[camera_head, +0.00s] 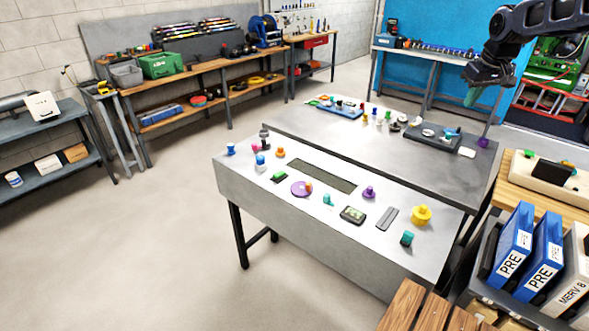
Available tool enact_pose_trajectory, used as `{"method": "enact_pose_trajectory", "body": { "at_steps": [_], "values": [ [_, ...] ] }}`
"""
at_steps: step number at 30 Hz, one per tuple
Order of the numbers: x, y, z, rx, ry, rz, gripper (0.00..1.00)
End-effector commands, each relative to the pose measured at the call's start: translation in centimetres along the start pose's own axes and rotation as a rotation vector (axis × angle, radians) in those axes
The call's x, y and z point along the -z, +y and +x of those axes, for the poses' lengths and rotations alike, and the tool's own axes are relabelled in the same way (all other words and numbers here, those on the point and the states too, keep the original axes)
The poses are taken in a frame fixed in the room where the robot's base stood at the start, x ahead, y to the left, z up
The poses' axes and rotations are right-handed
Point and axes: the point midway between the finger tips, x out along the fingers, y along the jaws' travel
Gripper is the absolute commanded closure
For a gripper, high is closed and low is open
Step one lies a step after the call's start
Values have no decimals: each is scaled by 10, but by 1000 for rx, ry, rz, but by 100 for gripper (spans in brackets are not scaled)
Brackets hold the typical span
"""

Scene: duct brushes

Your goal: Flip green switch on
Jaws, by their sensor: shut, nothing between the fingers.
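A green rocker-like piece on a dark base (279,176) lies on the near grey bench, left of its dark slot; it looks like the green switch. Its on or off position is too small to tell. My gripper (472,97) hangs at the upper right, above the far bench's right end. It is shut and empty, with a greenish tip pointing down. It is far from the green piece, high and to the right.
The near bench (290,235) also holds a purple disc (300,189), a yellow knob (421,215), a teal block (407,239) and several small parts. The far bench (340,140) carries trays and small items. Blue binders (510,245) stand at right. Open floor lies left.

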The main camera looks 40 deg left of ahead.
Motion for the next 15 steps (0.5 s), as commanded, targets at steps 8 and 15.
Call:
{"method": "enact_pose_trajectory", "body": {
  "at_steps": [8,15],
  "values": [
    [68,-69,42,58,-2,-141,100],
    [115,-138,81,109,-2,-252,100]
  ]
}}
